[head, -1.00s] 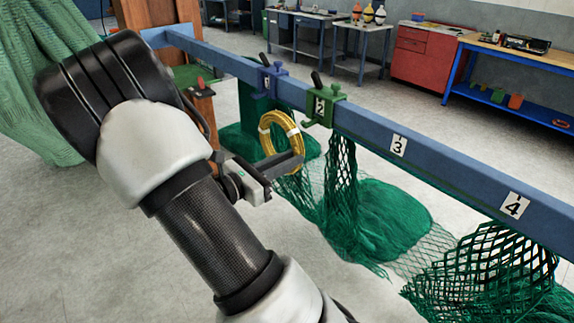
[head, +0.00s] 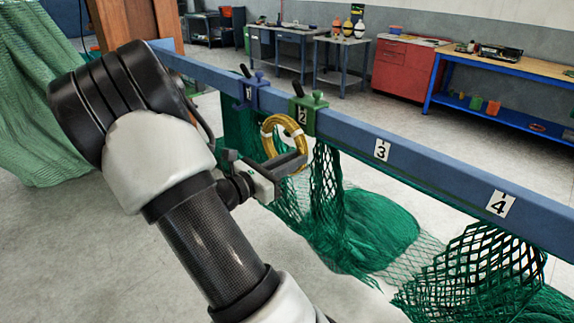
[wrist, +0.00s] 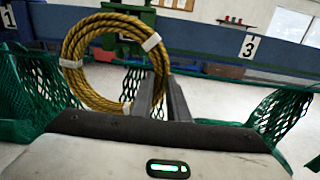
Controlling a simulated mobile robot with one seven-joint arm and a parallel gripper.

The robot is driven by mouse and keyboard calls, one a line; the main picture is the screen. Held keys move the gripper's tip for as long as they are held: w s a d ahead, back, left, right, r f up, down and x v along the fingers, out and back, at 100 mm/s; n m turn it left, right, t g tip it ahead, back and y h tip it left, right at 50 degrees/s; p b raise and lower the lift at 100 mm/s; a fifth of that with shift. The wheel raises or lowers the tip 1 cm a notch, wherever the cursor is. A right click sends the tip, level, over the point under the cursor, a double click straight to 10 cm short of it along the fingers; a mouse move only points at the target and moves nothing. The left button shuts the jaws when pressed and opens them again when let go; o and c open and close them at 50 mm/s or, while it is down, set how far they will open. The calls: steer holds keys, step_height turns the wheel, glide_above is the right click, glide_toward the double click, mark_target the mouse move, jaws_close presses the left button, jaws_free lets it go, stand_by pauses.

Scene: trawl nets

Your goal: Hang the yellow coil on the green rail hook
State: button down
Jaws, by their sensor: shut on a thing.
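The yellow coil (head: 270,142) is a ring of rope with white bands, held upright by my gripper (head: 298,163). In the wrist view the coil (wrist: 77,62) stands left of the shut fingers (wrist: 165,98), which grip its right side. The green rail hook (head: 308,112) is clamped on the blue rail by the label 2. In the head view the coil is just below and left of this hook, in front of the rail. In the wrist view a green part of the hook (wrist: 140,12) shows behind the coil's top. I cannot tell whether coil and hook touch.
The blue rail (head: 345,137) runs across the view, with a blue hook (head: 252,92) at label 1 and bare labels 3 and 4. Green nets (head: 375,225) hang below it and spread on the floor. Workbenches stand far behind.

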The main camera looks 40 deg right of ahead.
steer(key=shift+w+d+f+b, duration=0.15)
steer(key=shift+d+b, duration=0.35)
steer(key=shift+d, duration=1)
steer(key=shift+d+f+b, duration=0.1)
steer(key=shift+f+b, duration=0.55)
steer(key=shift+f, duration=0.4)
steer(key=c, duration=1.6)
jaws_free()
steer(key=shift+c, duration=0.2)
